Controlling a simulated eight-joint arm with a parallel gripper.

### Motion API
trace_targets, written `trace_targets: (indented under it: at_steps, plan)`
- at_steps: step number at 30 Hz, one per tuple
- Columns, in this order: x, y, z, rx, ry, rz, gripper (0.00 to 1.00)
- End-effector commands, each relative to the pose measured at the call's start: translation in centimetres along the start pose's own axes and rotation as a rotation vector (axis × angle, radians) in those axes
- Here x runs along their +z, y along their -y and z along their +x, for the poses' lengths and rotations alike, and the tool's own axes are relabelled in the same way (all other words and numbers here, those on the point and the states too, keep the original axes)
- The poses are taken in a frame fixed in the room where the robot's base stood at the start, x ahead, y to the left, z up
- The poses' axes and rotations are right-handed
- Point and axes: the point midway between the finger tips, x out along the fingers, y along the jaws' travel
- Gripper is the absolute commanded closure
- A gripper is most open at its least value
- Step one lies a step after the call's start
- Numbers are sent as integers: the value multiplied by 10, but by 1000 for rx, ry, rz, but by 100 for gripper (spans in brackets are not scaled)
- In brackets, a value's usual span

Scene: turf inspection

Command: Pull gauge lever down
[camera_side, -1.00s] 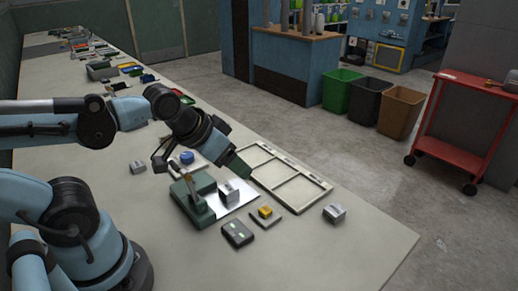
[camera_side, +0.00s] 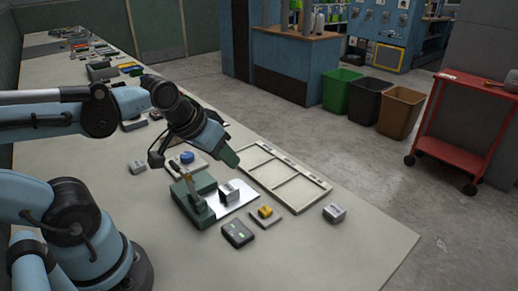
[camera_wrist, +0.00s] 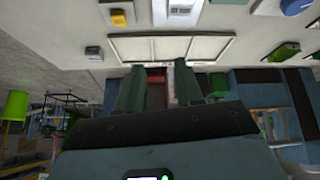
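The gauge (camera_side: 196,206) is a dark green stand on the bench, with a white plate (camera_side: 236,199) and a small grey block (camera_side: 229,190) at its right. Its thin lever (camera_side: 187,180) stands up, tilted, with a pale part near its top. My gripper (camera_side: 229,158) hangs above and behind the gauge, clear of the lever. In the wrist view its two green fingers (camera_wrist: 158,82) are apart with nothing held between them. The white plate and grey block (camera_wrist: 182,10) show at the top edge there; I cannot make out the lever in that view.
A pale divided frame (camera_side: 284,178) lies behind the gauge. A yellow-topped block (camera_side: 265,212), a dark box (camera_side: 237,234), a grey block (camera_side: 334,212) and a blue round knob (camera_side: 187,157) lie close by. The front right of the bench is clear.

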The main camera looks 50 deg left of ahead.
Motion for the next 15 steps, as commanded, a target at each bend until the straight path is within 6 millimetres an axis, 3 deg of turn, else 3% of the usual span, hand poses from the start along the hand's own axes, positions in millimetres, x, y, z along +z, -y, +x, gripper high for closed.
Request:
trace_targets:
  at_steps: [3,9,15]
  plan:
    - [-1,39,-12,-69,75,-297,63]
    - [9,97,-44,-184,194,-856,63]
    - [22,127,-73,-259,263,-1246,63]
